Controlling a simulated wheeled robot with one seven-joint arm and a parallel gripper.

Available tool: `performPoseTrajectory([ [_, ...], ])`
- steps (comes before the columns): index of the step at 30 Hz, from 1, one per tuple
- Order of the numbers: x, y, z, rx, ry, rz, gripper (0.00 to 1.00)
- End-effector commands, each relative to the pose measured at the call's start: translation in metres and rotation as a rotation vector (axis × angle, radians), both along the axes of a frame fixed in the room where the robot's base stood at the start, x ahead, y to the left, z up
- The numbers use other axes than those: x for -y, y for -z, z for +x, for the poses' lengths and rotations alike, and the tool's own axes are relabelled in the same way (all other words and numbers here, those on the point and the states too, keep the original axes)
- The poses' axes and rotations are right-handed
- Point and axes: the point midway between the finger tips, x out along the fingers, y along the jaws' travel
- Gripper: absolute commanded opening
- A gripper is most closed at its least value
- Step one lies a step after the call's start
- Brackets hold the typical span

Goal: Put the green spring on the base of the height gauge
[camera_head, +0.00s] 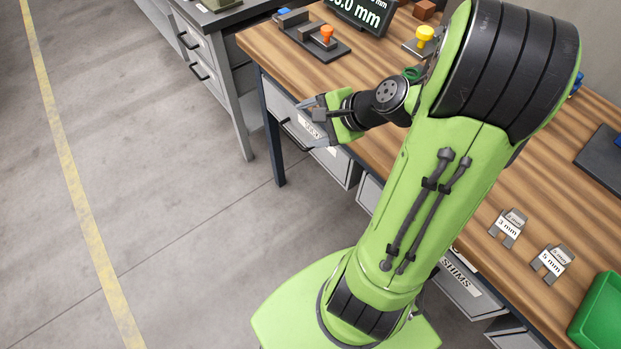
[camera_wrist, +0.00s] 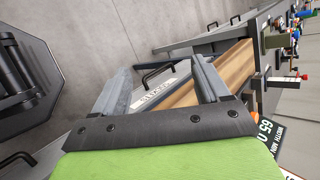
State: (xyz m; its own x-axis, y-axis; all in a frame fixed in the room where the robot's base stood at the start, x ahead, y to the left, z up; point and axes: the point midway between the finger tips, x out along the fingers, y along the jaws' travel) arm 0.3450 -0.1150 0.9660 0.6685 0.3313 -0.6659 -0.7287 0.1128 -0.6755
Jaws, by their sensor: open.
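My gripper (camera_head: 316,124) is out in front of the bench's front edge, over a drawer, with its fingers apart and nothing between them. It also shows in the wrist view (camera_wrist: 161,82). A small green ring-like piece (camera_head: 411,73), which may be the green spring, shows just behind my wrist on the bench side, partly hidden by my arm. A dark plate with an orange knob (camera_head: 326,34) stands at the back left of the bench. A yellow-knobbed piece (camera_head: 425,35) stands right of it. I cannot tell which one is the height gauge.
The wooden bench (camera_head: 372,130) has drawers below. A black display (camera_head: 360,12) with mm digits stands at the back. Shim pieces marked 3 mm (camera_head: 508,228) and 5 mm (camera_head: 552,262) and a green bin (camera_head: 600,318) lie at right. The floor at left is clear.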

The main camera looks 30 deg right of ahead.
Motion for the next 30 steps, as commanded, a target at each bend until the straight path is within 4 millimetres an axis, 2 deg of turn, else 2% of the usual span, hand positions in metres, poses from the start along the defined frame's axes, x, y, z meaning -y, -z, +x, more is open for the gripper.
performPoseTrajectory([
  [1, -0.032, -0.008, -0.007, -0.025, -0.176, -0.175, 0.75],
  [3, -0.064, -0.018, -0.027, -0.053, -0.415, -0.419, 0.75],
  [6, -0.096, -0.039, -0.065, -0.055, -0.718, -0.732, 0.75],
  [9, -0.112, -0.061, -0.107, -0.019, -0.950, -0.975, 0.75],
  [12, -0.116, -0.075, -0.140, 0.029, -1.098, -1.120, 0.75],
  [16, -0.114, -0.081, -0.160, 0.061, -1.182, -1.189, 0.75],
  [25, -0.114, -0.084, -0.161, 0.061, -1.189, -1.194, 0.75],
  [28, -0.114, -0.101, -0.161, 0.061, -1.189, -1.194, 0.75],
  [30, -0.114, -0.121, -0.161, 0.061, -1.188, -1.194, 0.75],
])
